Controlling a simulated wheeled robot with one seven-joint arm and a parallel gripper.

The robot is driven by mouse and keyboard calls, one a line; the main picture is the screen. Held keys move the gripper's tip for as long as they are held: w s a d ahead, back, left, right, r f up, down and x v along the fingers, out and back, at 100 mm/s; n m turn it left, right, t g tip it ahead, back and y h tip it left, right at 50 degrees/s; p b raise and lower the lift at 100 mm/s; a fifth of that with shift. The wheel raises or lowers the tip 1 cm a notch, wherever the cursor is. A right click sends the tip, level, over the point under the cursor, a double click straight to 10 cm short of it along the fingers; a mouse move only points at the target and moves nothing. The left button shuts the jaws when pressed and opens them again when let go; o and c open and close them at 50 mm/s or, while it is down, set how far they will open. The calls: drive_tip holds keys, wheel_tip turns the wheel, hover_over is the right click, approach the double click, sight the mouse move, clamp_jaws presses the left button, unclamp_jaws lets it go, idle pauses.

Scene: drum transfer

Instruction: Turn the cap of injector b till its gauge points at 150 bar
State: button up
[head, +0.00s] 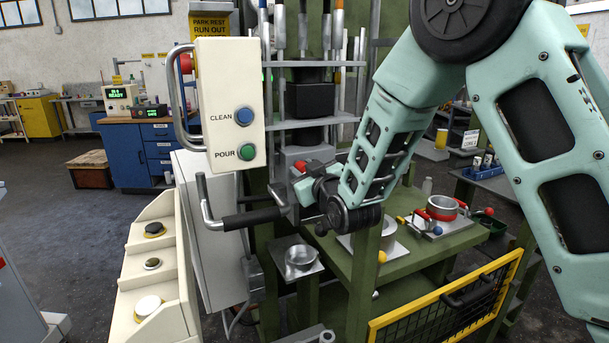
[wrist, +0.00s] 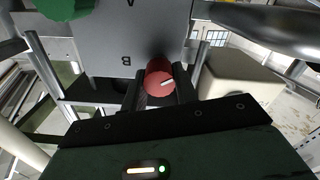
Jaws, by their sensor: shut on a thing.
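The red cap (wrist: 158,75) with a white pointer mark sits beside the letter B on a grey plate (wrist: 110,35) in the wrist view. The letters appear upside down. My gripper (wrist: 161,88) is shut on this cap, one dark finger on each side. The white mark points toward the right finger. In the head view, the red cap (head: 300,165) shows small at the press, with my gripper (head: 312,178) against it, partly hidden by my wrist. A green cap (wrist: 66,8) sits near the letter A. I cannot make out a gauge reading.
A cream control box (head: 230,105) with CLEAN and POUR buttons hangs left of the gripper. A black-handled bar (head: 252,219) lies close by it. A green bench (head: 400,262) with a red-rimmed ring (head: 441,207) and a yellow-framed mesh guard (head: 450,305) stand below.

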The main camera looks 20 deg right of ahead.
drive_tip(key=n+b, duration=0.3)
drive_tip(key=b, duration=0.1)
drive_tip(key=shift+f+n, duration=0.25)
drive_tip(key=shift+n, duration=0.15)
drive_tip(key=shift+a+r+n+b, duration=0.1)
drive_tip(key=shift+r+n+b, duration=0.05)
drive_tip(key=shift+n+b, duration=1.1)
drive_tip(key=shift+n, duration=0.35)
drive_tip(key=o, duration=1)
drive_tip(key=shift+s+d+b, duration=0.35)
drive_tip(key=shift+s+b, duration=1.25)
drive_tip(key=shift+s, duration=1.3)
drive_tip(key=shift+s+d+b, duration=0.4)
drive_tip(key=shift+s+b, duration=1.25)
drive_tip(key=shift+s, duration=1.2)
drive_tip(key=shift+s+d+b, duration=0.35)
drive_tip(key=shift+s+b, duration=1.25)
drive_tip(key=shift+s, duration=1.3)
